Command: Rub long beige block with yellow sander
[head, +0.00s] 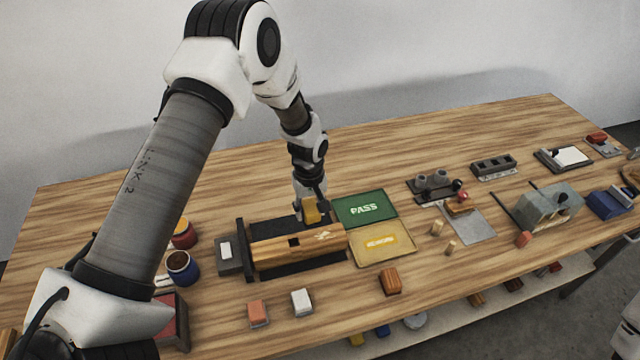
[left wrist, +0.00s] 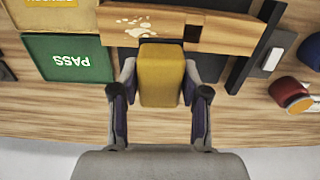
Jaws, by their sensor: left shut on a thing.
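The long beige block (head: 290,249) lies lengthwise on a dark fixture (head: 270,228) on the table. It has a pale scuffed patch near its right end and a small dark square notch in the middle. It also shows in the left wrist view (left wrist: 215,35). My left gripper (left wrist: 159,92) is shut on the yellow sander (left wrist: 160,72). The sander (head: 311,211) is at the block's far edge, close to the pale patch; I cannot tell whether they touch. My right gripper is not in view.
A green PASS tray (head: 389,207) and a yellow tray (head: 403,250) lie right of the fixture. Two paint pots (head: 183,268) stand at its left. Small blocks, one orange (head: 258,313) and one white (head: 302,302), lie in front. Several tools (head: 548,208) fill the right side.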

